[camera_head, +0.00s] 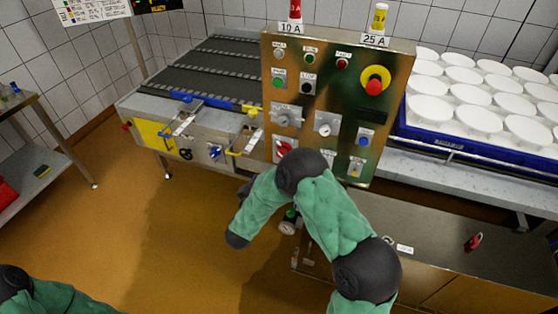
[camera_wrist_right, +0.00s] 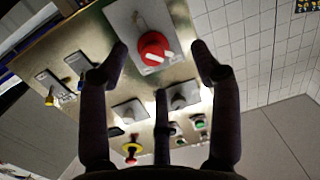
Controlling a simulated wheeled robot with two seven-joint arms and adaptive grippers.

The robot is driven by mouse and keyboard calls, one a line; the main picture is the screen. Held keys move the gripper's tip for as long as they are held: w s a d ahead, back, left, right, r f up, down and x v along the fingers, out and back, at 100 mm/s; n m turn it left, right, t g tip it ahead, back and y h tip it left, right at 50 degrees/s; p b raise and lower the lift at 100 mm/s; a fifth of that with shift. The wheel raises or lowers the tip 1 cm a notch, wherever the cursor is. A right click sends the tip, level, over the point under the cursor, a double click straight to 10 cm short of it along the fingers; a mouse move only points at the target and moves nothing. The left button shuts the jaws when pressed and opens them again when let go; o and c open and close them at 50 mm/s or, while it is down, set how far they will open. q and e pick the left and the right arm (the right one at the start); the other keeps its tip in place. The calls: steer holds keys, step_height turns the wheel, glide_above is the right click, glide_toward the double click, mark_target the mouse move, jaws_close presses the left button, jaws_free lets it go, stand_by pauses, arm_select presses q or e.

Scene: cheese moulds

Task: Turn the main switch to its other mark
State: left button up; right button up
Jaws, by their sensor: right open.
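The main switch (camera_head: 284,148) is a red rotary knob on a pale plate, low on the left of the metal control panel (camera_head: 330,105). My right arm partly covers that corner in the head view. In the right wrist view the red knob (camera_wrist_right: 153,50) shows close, with a white mark on its face. My right gripper (camera_wrist_right: 160,62) is open and empty, its fingers spread on either side of the knob in that picture. No contact can be made out. In the head view my right gripper is mostly hidden behind my arm. My left gripper is out of view.
The panel also carries a red emergency stop on yellow (camera_head: 374,86), grey selectors (camera_head: 287,116) and push buttons. A conveyor (camera_head: 205,70) stands behind left, a blue tray of white moulds (camera_head: 480,150) right. A red padlock (camera_head: 474,242) lies on the bench. Open floor lies left.

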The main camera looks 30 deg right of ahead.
steer(key=shift+w+d+r+m+g+h+b, duration=0.15)
steer(key=shift+w+d+r+h+b, duration=0.3)
steer(key=shift+w+d, duration=0.85)
steer(key=shift+w+d+r+m+g+h+b, duration=0.1)
steer(key=shift+w+d+r+m+h+b, duration=0.3)
steer(key=shift+d, duration=1.6)
steer(key=shift+w+d+r+n+g+h+b, duration=0.1)
steer(key=shift+w+d+r+h+b, duration=0.15)
steer(key=shift+w+d+r+b, duration=0.8)
steer(key=shift+d+f+p, duration=0.35)
steer(key=shift+d+f, duration=0.15)
steer(key=shift+d, duration=0.1)
steer(key=c, duration=1.1)
